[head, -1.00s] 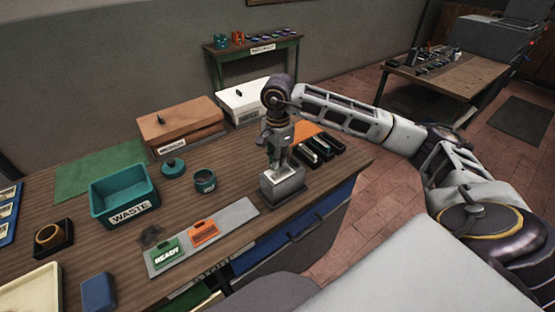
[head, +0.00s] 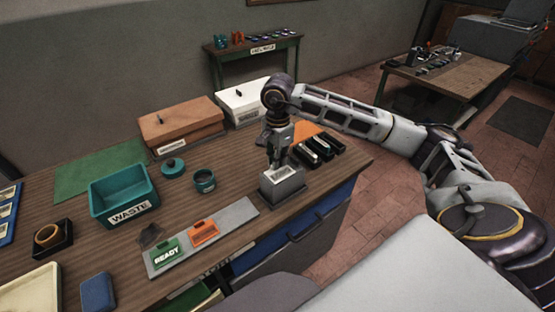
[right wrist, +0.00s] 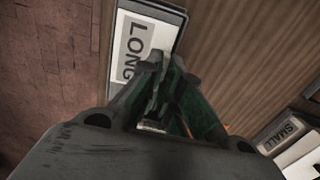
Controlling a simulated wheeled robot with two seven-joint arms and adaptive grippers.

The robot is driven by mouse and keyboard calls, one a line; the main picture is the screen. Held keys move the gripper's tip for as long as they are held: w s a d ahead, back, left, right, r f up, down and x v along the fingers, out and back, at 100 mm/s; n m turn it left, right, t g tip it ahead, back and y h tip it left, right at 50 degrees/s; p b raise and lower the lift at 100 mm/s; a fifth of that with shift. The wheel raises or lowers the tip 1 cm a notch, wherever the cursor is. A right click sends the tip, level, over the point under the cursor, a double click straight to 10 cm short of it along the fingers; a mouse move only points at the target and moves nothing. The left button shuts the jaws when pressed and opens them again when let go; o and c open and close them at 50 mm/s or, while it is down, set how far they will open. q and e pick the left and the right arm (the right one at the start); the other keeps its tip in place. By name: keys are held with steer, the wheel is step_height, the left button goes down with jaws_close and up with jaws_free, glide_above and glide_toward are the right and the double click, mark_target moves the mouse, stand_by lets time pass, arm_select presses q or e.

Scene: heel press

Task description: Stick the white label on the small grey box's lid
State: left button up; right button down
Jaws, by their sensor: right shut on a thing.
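In the right wrist view, the fingertips (right wrist: 158,64) meet beside a pale surface reading LONG (right wrist: 133,50). The fingers hide part of what is between them. My left gripper is not in view.
Black holders (head: 320,148) stand close behind right. Brown (head: 180,125) and white (head: 242,100) boxes stand farther back.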

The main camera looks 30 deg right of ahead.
steer(key=c, duration=1.5)
jaws_free()
steer(key=shift+f, duration=0.1)
steer(key=shift+c, duration=0.2)
steer(key=o, duration=0.5)
steer(key=shift+c, duration=0.2)
steer(key=shift+r+p, duration=1.65)
steer(key=shift+r, duration=1.95)
